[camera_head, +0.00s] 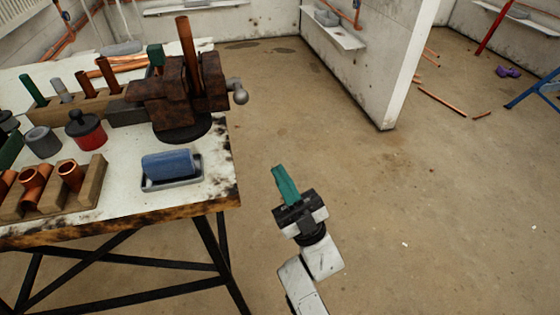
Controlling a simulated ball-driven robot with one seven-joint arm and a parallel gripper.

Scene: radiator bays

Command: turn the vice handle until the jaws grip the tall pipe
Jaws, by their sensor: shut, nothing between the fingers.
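The vice (173,100) is rusty brown and stands on a dark round base near the bench's right edge. Its handle (237,91), a grey bar with a ball end, sticks out on the vice's right side. The tall copper pipe (186,45) stands upright at the jaws. I cannot tell whether the jaws touch it. My gripper (284,186), with teal fingers, is shut and empty. It is over the floor to the right of the bench, lower in the picture than the handle and well apart from it.
The bench (222,180) has a scorched front edge. It holds a blue sponge (167,164) in a grey tray, a red-and-black pot (85,131), and wooden blocks with copper fittings (71,176). A white partition (365,60) stands at the back. The floor between is clear; loose pipes (442,103) lie farther right.

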